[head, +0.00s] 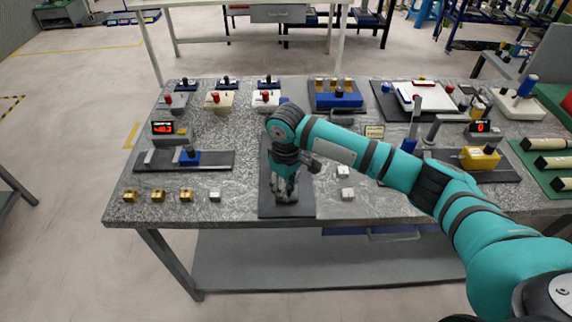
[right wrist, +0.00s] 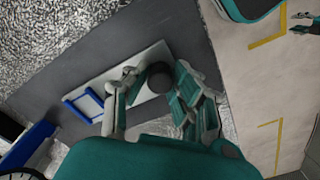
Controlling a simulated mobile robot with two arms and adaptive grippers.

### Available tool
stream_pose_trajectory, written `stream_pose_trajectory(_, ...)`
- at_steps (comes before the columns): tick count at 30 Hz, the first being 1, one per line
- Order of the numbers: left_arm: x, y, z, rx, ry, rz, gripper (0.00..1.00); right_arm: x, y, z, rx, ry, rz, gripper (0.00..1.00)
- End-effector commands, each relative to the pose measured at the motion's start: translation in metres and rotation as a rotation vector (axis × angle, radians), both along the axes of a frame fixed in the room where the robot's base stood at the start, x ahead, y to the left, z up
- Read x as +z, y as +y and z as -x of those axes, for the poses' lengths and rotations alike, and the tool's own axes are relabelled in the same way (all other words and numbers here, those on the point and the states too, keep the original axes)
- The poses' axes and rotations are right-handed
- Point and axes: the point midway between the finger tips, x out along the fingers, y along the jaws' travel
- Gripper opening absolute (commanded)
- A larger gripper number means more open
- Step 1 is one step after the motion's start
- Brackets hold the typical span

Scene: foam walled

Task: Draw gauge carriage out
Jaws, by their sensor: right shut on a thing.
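My right gripper (head: 284,194) reaches straight down over a dark base plate (head: 287,211) at the front middle of the table. In the right wrist view its fingers (right wrist: 155,85) are shut on a dark round knob (right wrist: 160,77). The knob stands at one end of a pale flat slide (right wrist: 134,70) with a blue-framed window (right wrist: 84,104); I take this to be the gauge carriage. The slide lies along the dark plate. In the head view my gripper and forearm hide it almost wholly. My left gripper is not in view.
Left of the plate stand a blue slider block (head: 189,157) on a dark base and a red display (head: 162,128). Several brass blocks (head: 157,196) line the front left edge. Small pale blocks (head: 347,194) lie to the right. A yellow block (head: 480,157) stands farther right.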

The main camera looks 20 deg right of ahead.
Motion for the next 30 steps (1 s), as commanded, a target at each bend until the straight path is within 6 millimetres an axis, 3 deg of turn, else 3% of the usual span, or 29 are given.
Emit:
stream_pose_trajectory(1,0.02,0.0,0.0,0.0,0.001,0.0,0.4,0.008,0.003,0.013,0.003,0.009,0.0,0.0)
stream_pose_trajectory(10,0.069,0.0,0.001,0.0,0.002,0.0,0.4,0.006,0.017,0.065,0.001,0.008,0.001,0.0)
stream_pose_trajectory(15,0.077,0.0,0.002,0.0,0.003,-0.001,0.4,0.002,0.021,0.078,0.0,0.005,0.001,0.0)
stream_pose_trajectory(25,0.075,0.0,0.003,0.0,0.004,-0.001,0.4,0.0,0.022,0.078,-0.001,0.002,0.0,0.0)
stream_pose_trajectory(26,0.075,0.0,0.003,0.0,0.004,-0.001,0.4,0.0,0.022,0.078,-0.001,0.002,0.0,0.28)
stream_pose_trajectory(30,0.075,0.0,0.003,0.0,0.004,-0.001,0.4,0.0,0.022,0.078,-0.001,0.001,0.0,0.46)
